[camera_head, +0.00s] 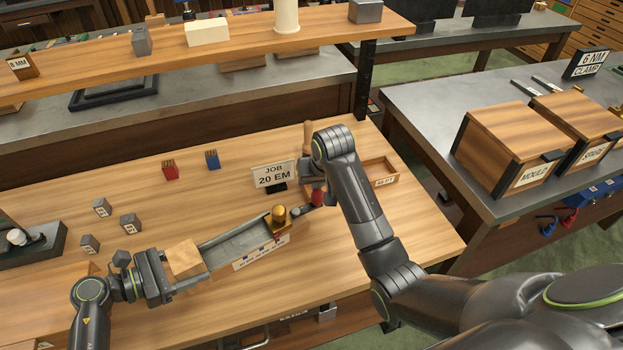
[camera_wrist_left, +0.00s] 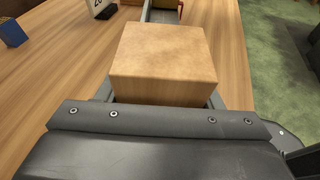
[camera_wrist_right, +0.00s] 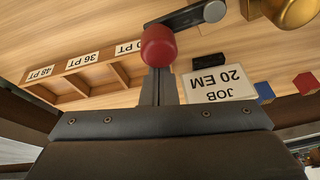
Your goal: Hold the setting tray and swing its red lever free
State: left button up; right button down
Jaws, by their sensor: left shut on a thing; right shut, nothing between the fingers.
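The setting tray is a long grey metal channel (camera_head: 240,243) lying on the bench, with a brass knob (camera_head: 279,217) near its right end. A wooden block (camera_head: 184,259) sits at its left end and fills the left wrist view (camera_wrist_left: 163,62). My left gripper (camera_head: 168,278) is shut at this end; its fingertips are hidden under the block. The lever's red ball (camera_head: 317,198) is at the tray's right end. In the right wrist view the red ball (camera_wrist_right: 158,45) and its grey arm (camera_wrist_right: 190,17) are just beyond my shut, empty right gripper (camera_wrist_right: 158,85); contact is unclear.
A "JOB 20 EM" sign (camera_head: 273,175) stands behind the tray. A labelled wooden compartment box (camera_head: 380,172) is at right, partly hidden by my right arm. Red (camera_head: 169,170) and blue (camera_head: 212,160) blocks and small grey cubes (camera_head: 130,223) stand at left.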

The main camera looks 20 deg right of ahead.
jog(key=shift+s+d+f+m, duration=0.1)
jog(key=shift+s+d+m, duration=0.05)
jog(key=shift+s+m, duration=0.4)
jog(key=shift+s+d, duration=0.1)
jog(key=shift+s, duration=0.25)
pick_arm(q)
jog(key=o, duration=0.3)
jog(key=shift+o, duration=0.3)
pick_arm(e)
jog(key=s+r, duration=0.1)
jog(key=s, duration=1.1)
jog(key=shift+s+a, duration=0.25)
jog(key=shift+s, duration=0.05)
